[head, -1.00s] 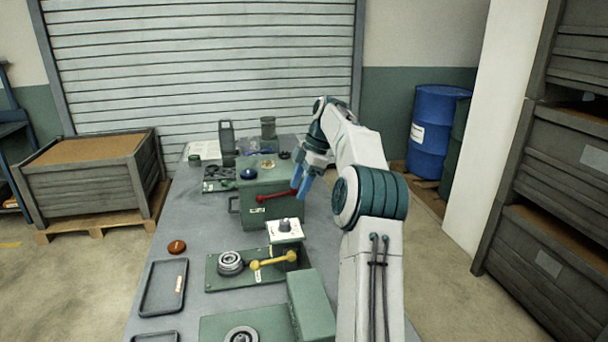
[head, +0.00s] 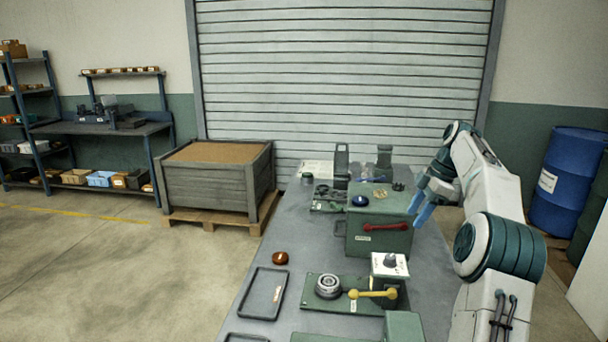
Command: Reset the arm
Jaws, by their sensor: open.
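My gripper (head: 423,205) has blue fingers and is open and empty. It hangs beside the right side of the green box (head: 372,237) with the red lever (head: 386,227), above the table's right part. My white and teal arm rises along the right of the head view, bent at the elbow. Whether a finger touches the box cannot be told for sure from this view.
The grey table (head: 257,326) holds a green fixture plate with a metal ring (head: 328,286), a yellow lever (head: 372,294), a white-topped knob box (head: 390,265), a dark tray (head: 263,293) and a brown round piece (head: 280,258). A blue barrel (head: 566,183) stands at right; a wooden crate (head: 206,188) stands left.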

